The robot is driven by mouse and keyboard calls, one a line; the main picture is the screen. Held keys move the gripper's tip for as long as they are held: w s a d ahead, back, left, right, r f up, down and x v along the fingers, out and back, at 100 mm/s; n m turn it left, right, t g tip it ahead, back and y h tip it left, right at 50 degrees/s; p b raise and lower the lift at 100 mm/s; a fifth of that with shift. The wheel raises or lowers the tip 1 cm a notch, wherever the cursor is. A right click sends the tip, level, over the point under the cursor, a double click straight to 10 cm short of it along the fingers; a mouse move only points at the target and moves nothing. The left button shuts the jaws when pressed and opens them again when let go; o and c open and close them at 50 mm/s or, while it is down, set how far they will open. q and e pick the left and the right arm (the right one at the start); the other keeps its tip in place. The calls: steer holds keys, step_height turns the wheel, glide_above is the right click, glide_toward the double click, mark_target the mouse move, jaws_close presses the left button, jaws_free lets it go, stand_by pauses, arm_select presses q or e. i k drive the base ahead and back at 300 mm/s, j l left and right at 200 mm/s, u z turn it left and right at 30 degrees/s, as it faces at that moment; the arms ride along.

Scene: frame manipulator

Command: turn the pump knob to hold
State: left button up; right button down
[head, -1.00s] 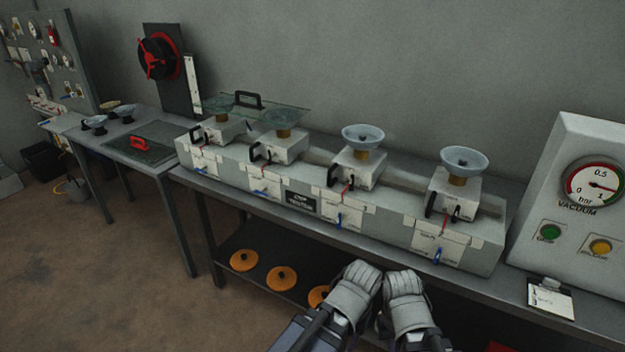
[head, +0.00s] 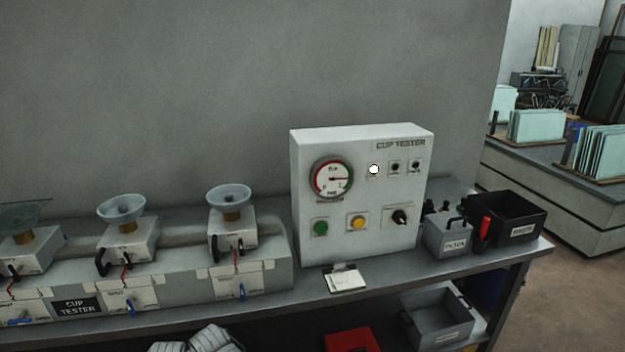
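The white cup tester box (head: 370,240) stands on the bench in the middle of the head view. A black knob (head: 400,216) sits on a pale plate at the lower right of its face. The lettering around the knob is too small to read, so I cannot tell its setting.
The box also carries a round gauge (head: 333,178), a green button (head: 320,228), a yellow button (head: 358,223) and a bright white lamp (head: 374,169). A clipboard (head: 344,279) lies in front.

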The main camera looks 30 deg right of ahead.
mark_target(400, 217)
steer(key=l+z, duration=0.2)
steer(key=z, duration=1.25)
